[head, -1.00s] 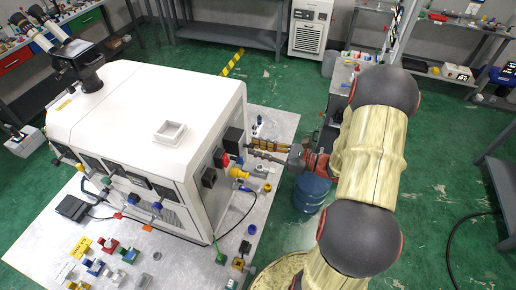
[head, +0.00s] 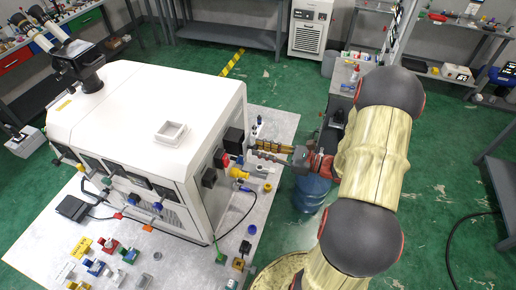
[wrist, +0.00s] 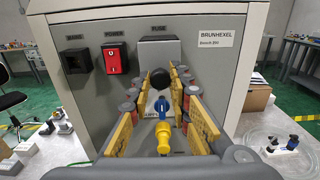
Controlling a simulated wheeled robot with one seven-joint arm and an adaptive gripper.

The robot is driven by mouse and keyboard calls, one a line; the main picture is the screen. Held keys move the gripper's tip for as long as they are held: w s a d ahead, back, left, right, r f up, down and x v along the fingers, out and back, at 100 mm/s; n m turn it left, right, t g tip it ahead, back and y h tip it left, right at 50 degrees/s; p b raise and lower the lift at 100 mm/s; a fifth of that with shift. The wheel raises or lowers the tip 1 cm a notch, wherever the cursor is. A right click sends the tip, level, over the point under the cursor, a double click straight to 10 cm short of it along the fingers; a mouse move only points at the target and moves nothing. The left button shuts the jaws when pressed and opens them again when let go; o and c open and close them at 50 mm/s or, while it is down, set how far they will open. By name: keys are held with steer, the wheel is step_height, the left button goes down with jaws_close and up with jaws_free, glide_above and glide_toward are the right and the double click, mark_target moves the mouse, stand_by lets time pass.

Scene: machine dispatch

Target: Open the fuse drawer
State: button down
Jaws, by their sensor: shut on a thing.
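The white machine (head: 150,130) stands on a light board. On its side, in the wrist view, is the fuse housing (wrist: 159,50) under a "FUSE" label. A round black knob (wrist: 160,77) shows in front of it. My gripper (wrist: 161,72) has its yellow-padded fingers on both sides of this knob, shut on it. In the head view my gripper (head: 256,148) reaches the dark fuse housing (head: 234,139) from the right, and the knob is hidden there. I cannot tell how far the drawer stands out.
The red power switch (wrist: 115,58) and the black mains socket (wrist: 75,62) are left of the fuse housing. Blue and yellow connectors (wrist: 163,138) stick out below the knob. A blue drum (head: 311,190) stands under my arm. Small parts lie on the board (head: 180,262).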

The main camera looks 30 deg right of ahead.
steer(key=v, duration=0.3)
steer(key=shift+s+d, duration=0.25)
steer(key=c, duration=1.6)
jaws_free()
steer(key=v, duration=1.2)
